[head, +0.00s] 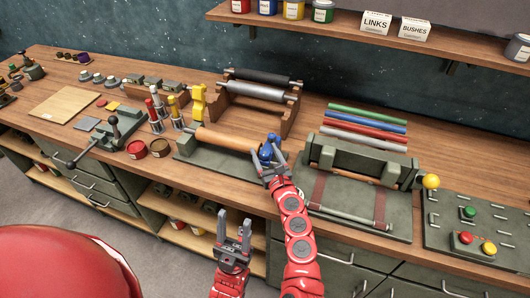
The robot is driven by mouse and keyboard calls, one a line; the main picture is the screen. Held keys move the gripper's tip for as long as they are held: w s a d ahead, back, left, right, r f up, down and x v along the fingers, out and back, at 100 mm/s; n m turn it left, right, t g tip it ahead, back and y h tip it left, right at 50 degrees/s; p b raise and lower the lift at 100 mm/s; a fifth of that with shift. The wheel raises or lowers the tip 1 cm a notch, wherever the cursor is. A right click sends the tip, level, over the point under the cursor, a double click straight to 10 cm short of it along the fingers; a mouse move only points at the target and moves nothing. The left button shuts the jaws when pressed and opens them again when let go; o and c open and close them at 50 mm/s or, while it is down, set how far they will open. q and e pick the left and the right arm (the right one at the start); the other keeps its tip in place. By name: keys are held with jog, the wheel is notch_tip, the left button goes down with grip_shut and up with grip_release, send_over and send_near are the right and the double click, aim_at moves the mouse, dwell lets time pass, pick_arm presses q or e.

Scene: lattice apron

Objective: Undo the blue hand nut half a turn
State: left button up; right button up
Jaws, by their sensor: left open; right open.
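The blue hand nut (266,150) sits at the right end of a tan roller (226,138) on a green-grey base plate. My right gripper (273,163) is at the nut, with its open fingers close to it on the near side. The fingers cover part of the nut, and I cannot tell whether they touch it. My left gripper (234,222) is open and empty, lower in the head view, in front of the bench edge.
A yellow-handled part (198,103) stands behind the roller. A rack with dark and grey rollers (258,91) is further back.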

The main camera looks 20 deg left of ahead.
jog(key=shift+w, duration=0.15)
grip_shut()
dwell(0.4)
